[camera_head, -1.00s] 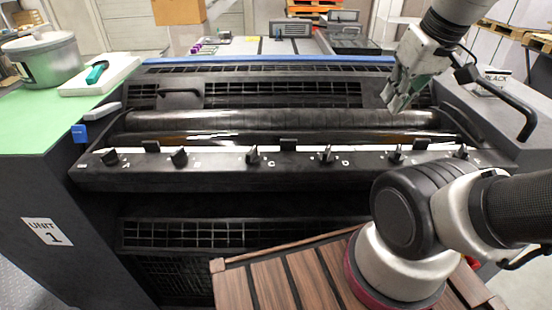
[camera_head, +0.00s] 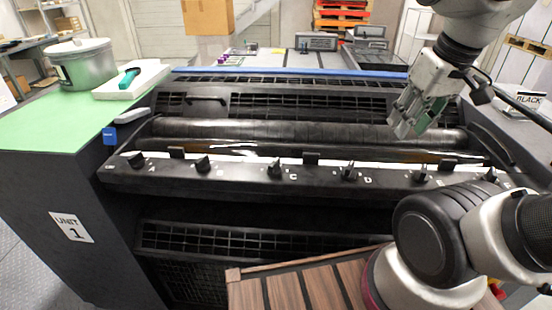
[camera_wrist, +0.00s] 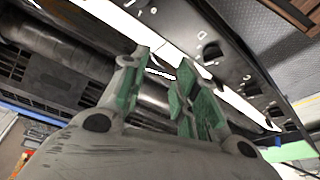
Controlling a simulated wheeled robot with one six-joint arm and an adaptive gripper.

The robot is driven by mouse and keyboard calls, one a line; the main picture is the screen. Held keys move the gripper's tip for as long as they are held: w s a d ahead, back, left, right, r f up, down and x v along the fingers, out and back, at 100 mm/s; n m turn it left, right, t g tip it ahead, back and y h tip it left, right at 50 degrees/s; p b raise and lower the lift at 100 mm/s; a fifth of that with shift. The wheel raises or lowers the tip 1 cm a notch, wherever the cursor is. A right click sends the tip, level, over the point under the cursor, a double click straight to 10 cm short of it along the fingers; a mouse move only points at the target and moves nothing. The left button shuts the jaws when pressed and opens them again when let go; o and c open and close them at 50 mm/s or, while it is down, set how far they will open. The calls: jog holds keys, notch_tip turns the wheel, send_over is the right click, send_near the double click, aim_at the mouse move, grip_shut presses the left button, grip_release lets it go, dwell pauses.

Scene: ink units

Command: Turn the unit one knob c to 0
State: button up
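Knob C (camera_head: 275,169) is a small dark knob on the black front rail (camera_head: 232,179) of unit one, with a white letter C just to its right. Its exact pointing direction is too small to read. My gripper (camera_head: 405,127) hangs in the air to the right of knob C and above the rail, in front of the rollers, touching nothing. In the wrist view its green-padded fingers (camera_wrist: 160,82) stand apart with nothing between them.
Other knobs sit along the rail, among them A (camera_head: 136,159), B (camera_head: 203,164) and D (camera_head: 349,172). Rollers (camera_head: 300,132) lie behind it. A green top (camera_head: 50,127) with a metal tub (camera_head: 82,66) is at left. A slatted wooden platform (camera_head: 318,285) is in front.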

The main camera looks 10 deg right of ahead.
jog(key=w+a+f+n+g, duration=0.1)
jog(key=w+a+f+g, duration=0.1)
jog(key=w+a, duration=0.35)
jog(key=m+g+y, duration=0.2)
jog(key=m+g, duration=0.2)
jog(key=m, duration=0.1)
send_near(276, 159)
jog(key=d+f, duration=0.3)
jog(key=shift+w+f, duration=0.1)
jog(key=shift+w, duration=0.15)
jog(key=a+f+m, duration=0.1)
jog(key=s+a+f+m, duration=0.1)
jog(key=a+f+m, duration=0.1)
jog(key=s+a+f+m+g, duration=0.1)
jog(key=f+m, duration=0.1)
jog(key=shift+s+a+f+y, duration=0.15)
jog(key=shift+s+a+y, duration=0.1)
jog(key=shift+y, duration=0.15)
grip_shut()
